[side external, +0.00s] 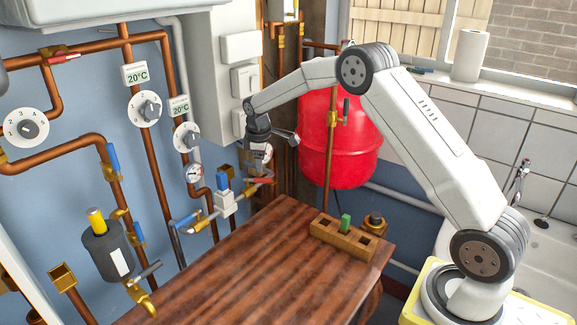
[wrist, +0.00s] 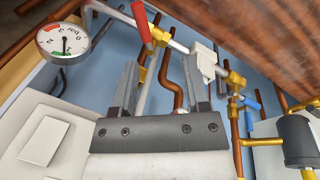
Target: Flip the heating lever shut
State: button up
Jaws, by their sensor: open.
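A red-handled lever (side external: 258,180) sits on the copper and brass pipe run at the wall, behind the table's far corner. In the wrist view the red handle (wrist: 142,23) lies at an angle across its pipe, above the left finger. No label tells me which lever is the heating one. My gripper (side external: 265,150) hangs just above the red lever in the side view. In the wrist view my gripper (wrist: 160,80) has its two grey fingers apart with nothing held between them. Contact with the lever cannot be told.
A pressure gauge (wrist: 62,40) is left of the fingers. A white valve body (side external: 225,203) and a blue lever (side external: 186,220) sit along the same run. A red tank (side external: 338,140) stands right of my gripper. The wooden table (side external: 240,265) is mostly clear.

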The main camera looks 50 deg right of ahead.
aim_at(262, 179)
jog(key=shift+w+d+f+n, duration=0.15)
jog(key=shift+w+d+f, duration=0.05)
jog(key=shift+w+d, duration=0.3)
jog(key=shift+w+d+f+n, duration=0.2)
jog(key=shift+w+d, duration=0.15)
jog(key=shift+d, duration=0.2)
jog(key=shift+f, duration=0.15)
jog(key=shift+w+d+f, duration=0.15)
jog(key=shift+d+f, duration=0.05)
jog(key=shift+f, duration=1)
jog(key=shift+w+d+f, duration=0.15)
jog(key=shift+d+f, duration=0.05)
jog(key=shift+f, duration=1.05)
jog(key=shift+w+d+f, duration=0.15)
jog(key=shift+d+f, duration=0.05)
jog(key=shift+f, duration=1)
grip_shut()
